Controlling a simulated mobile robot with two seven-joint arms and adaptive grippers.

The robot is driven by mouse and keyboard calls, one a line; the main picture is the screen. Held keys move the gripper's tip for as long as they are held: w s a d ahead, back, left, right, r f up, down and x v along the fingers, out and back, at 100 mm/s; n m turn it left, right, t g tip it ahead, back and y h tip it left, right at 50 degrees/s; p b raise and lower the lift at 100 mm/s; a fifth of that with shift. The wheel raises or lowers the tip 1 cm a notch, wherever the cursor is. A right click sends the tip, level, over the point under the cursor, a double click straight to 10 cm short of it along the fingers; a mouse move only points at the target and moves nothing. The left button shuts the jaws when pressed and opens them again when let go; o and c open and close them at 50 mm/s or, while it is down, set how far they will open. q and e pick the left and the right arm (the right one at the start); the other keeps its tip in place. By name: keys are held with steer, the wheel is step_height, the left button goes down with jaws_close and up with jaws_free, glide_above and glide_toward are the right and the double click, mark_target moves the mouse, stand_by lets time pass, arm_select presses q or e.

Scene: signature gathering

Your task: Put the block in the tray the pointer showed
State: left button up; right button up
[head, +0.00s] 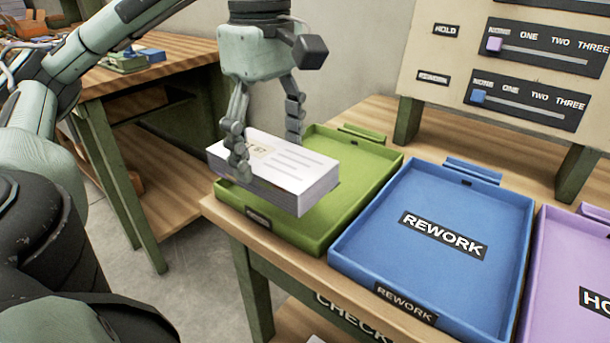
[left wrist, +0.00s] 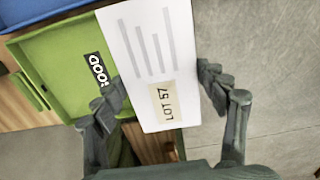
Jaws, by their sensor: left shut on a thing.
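The block (head: 291,178) is white with grey printed lines and a "LOT 57" label; it also fills the middle of the left wrist view (left wrist: 150,50). My left gripper (head: 267,135) is shut on it, one finger on each side, and holds it above the near left part of the green tray (head: 362,174). In the left wrist view the green tray (left wrist: 48,62) shows the word "GOOD". The blue tray (head: 450,204) marked "REWORK" stands right of it, and the purple tray (head: 570,262) is cut off at the right edge. My right gripper is out of view. No pointer at a tray is seen.
A board (head: 455,60) with slider panels, marked "HOLD" and "ONE TWO THREE", stands behind the trays. Another wooden table (head: 165,55) with small items stands at the back left. The blue tray looks empty. Bare floor (head: 190,250) lies left of the bench.

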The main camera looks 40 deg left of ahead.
mark_target(293, 150)
arm_select(q)
steer(key=w+a+f, duration=0.1)
steer(key=w, duration=0.1)
steer(key=w+a+f+b, duration=0.1)
steer(key=w+f, duration=0.2)
steer(key=w, duration=0.1)
steer(key=shift+w+a+f+b, duration=0.15)
steer(key=shift+w+a+b, duration=0.1)
steer(key=shift+a+b, duration=0.15)
steer(key=shift+w+a+f, duration=0.1)
steer(key=shift+w+f, duration=0.05)
steer(key=shift+w, duration=0.1)
steer(key=shift+w+a+f, duration=0.1)
steer(key=shift+w+f, duration=0.05)
steer(key=shift+f, duration=1.9)
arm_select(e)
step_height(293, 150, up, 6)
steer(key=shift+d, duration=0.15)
arm_select(q)
steer(key=shift+f, duration=0.15)
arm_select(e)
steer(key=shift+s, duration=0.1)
arm_select(q)
steer(key=o, duration=1.4)
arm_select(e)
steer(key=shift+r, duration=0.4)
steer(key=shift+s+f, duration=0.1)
